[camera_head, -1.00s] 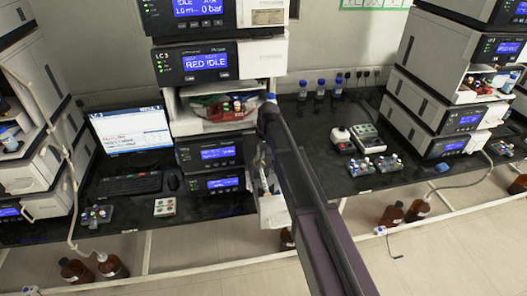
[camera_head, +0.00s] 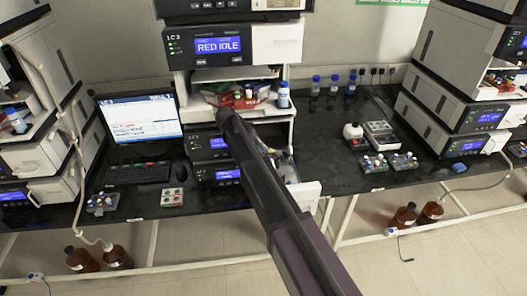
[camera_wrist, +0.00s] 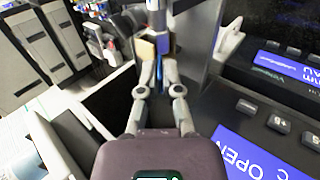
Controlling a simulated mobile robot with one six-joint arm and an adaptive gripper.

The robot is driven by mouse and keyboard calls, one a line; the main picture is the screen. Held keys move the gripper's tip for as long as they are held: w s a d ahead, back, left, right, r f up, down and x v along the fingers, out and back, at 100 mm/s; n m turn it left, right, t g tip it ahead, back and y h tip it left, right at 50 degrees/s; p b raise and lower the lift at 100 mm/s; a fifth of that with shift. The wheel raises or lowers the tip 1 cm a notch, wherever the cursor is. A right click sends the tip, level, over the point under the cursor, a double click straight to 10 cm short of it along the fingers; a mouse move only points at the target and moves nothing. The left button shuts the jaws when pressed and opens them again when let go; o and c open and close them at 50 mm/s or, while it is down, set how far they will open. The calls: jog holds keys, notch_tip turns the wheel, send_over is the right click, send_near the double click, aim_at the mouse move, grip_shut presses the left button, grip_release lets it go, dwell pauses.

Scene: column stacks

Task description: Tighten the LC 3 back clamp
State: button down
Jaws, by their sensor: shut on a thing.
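The LC 3 stack (camera_head: 285,40) stands at the centre of the head view, with "RED IDLE" on its upper display. My arm crosses in front of its lower right side and hides most of my gripper there. In the wrist view my gripper (camera_wrist: 160,45) is shut on a slim silver and blue part (camera_wrist: 157,14), which runs up between the fingertips. I cannot tell whether this is the back clamp or a column held near it. A blue display reading "OPEN" (camera_wrist: 240,155) lies at the lower right, close beside my gripper.
A blue-capped bottle (camera_head: 283,94) stands on the stack's open shelf. A monitor (camera_head: 140,118) and keyboard (camera_head: 140,172) are to the left. Vial racks (camera_head: 374,163) and small devices (camera_head: 381,134) sit on the black bench to the right. Another instrument stack (camera_head: 445,90) stands at far right.

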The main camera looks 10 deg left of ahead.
jog(key=shift+s+a+f+h+b, duration=0.15)
jog(key=shift+f+h+b, duration=0.1)
jog(key=shift+h+b, duration=0.3)
jog(key=shift+r, duration=0.1)
jog(key=c, duration=0.8)
grip_release()
jog(key=shift+r+p, duration=0.15)
jog(key=shift+p, duration=0.2)
